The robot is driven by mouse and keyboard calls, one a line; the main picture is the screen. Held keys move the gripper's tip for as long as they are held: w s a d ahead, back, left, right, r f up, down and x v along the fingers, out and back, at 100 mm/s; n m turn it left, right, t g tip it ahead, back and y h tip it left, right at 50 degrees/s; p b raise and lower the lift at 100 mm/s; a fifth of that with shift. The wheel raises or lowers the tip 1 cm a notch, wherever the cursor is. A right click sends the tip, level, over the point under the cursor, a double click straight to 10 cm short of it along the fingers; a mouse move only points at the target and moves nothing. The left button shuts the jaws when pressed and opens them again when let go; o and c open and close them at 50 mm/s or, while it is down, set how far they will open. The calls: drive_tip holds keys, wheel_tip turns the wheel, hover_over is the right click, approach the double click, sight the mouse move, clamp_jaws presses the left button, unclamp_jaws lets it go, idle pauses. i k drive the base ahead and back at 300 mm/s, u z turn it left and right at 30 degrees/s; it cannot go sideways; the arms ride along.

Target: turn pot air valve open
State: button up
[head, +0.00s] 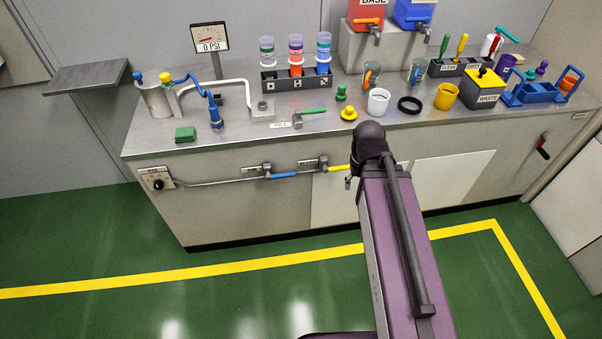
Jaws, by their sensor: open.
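Two lever valves sit on a pipe along the bench front. One has a blue handle (284,175), the other a yellow handle (339,168); both handles lie along the pipe. Their small labels are too small to read, so I cannot tell which is the pot air valve. The grey pressure pot (157,99) stands on the bench at the left, with a blue hose. My gripper (348,183) is mostly hidden behind my purple arm; only a small part shows, close to the right end of the yellow handle. It is open, and I see nothing held.
A regulator box (155,180) is at the pipe's left end. A green-handled fill valve (308,113), cups and bottles crowd the bench top (240,133). The green floor (110,235) in front is clear.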

sight(268, 177)
drive_tip(key=z, duration=0.35)
drive_tip(key=k, duration=1.15)
drive_tip(key=u, duration=0.55)
drive_tip(key=i, duration=1)
drive_tip(key=u, duration=0.05)
